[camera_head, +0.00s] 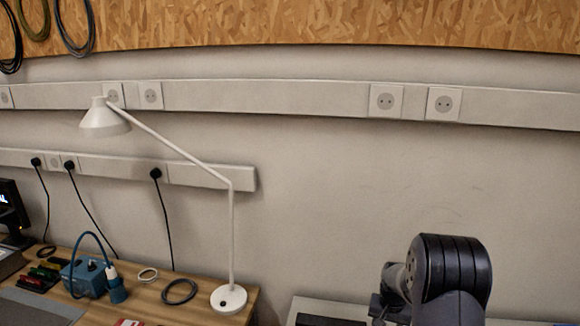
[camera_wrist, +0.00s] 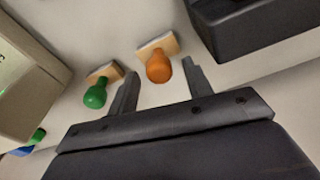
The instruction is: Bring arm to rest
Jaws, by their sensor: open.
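My gripper (camera_wrist: 158,88) shows in the wrist view with its two fingers spread apart. It is open and nothing is between the fingers. Just beyond the fingertips, a stamp-like object with an orange knob (camera_wrist: 158,68) and a pale wooden base lies on a light surface. A similar one with a green knob (camera_wrist: 95,96) is to the left of the left finger. In the head view, part of my arm rises at the lower right, and my gripper is not visible there.
A beige device (camera_wrist: 28,75) is at the left of the wrist view, and a black box (camera_wrist: 250,25) at the upper right. In the head view, a white lamp (camera_head: 231,240) and a blue box (camera_head: 86,277) stand on a wooden desk (camera_head: 150,303) at left.

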